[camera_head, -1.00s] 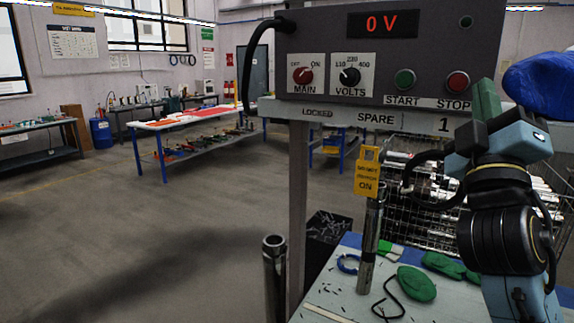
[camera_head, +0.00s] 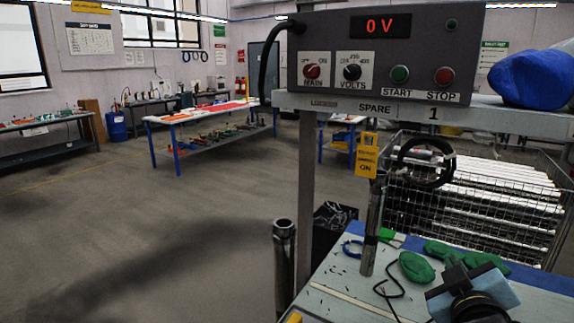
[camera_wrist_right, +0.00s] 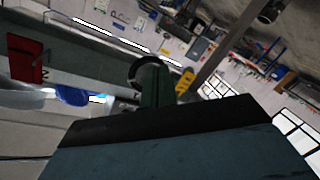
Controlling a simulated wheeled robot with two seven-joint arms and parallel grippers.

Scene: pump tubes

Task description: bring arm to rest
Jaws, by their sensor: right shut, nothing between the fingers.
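My right gripper (camera_head: 454,264) is low at the right of the head view, above the bench top and in front of the green gloves (camera_head: 450,255). Its blue-grey body shows, with part of the wrist cut off by the bottom edge. Its fingers are shut and hold nothing. In the right wrist view its green and dark fingers (camera_wrist_right: 155,88) point away, with a dark loop and a yellow tag beyond them. My left gripper is in neither view.
The control box (camera_head: 385,50) reads 0 V on a shelf above the bench (camera_head: 335,285). A metal tube (camera_head: 373,230) stands upright on the bench; another (camera_head: 284,250) stands left of it. A wire basket (camera_head: 480,200) is behind. The floor at left is clear.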

